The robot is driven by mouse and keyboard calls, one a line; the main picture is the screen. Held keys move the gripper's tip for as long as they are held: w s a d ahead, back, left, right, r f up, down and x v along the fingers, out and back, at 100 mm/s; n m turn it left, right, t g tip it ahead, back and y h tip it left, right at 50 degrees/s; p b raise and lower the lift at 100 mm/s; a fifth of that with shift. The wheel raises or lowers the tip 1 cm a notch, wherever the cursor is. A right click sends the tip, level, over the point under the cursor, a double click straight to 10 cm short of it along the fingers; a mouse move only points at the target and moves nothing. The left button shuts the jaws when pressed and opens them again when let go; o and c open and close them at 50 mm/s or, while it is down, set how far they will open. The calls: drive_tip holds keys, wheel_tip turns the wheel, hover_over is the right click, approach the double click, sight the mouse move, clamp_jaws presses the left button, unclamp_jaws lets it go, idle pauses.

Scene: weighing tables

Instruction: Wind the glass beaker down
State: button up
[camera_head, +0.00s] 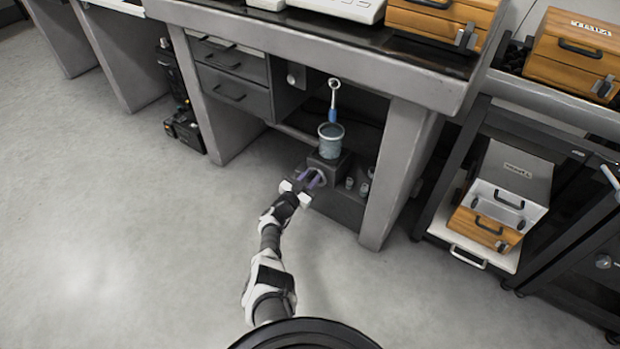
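The glass beaker (331,146) stands upright under the table, on top of a dark block-like stand (326,168). It looks blue-grey, and its contents are hard to make out. A blue-handled piece with a metal ring (333,98) shows straight above the beaker; whether it touches the beaker is unclear. A round grey knob (319,174) is on the front of the stand. My gripper (311,178) reaches in from the lower left, with its two purplish fingers at the knob. I cannot tell whether they are closed on it.
The table's right leg (396,175) and the drawer unit (235,85) flank the space. Small jars (364,189) stand right of the stand. The tabletop edge (300,55) overhangs above. A dark rack (452,180) with boxes is at right. The floor (130,230) at left is clear.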

drive_tip(key=shift+o, duration=1.3)
drive_tip(key=shift+s, duration=0.1)
drive_tip(key=shift+s+a+r+p, duration=0.1)
drive_tip(key=shift+s+a+p, duration=0.2)
drive_tip(key=shift+p, duration=0.15)
drive_tip(key=p+v, duration=0.6)
drive_tip(key=v, duration=0.6)
drive_tip(key=shift+s+a, duration=0.2)
drive_tip(key=shift+s, duration=0.15)
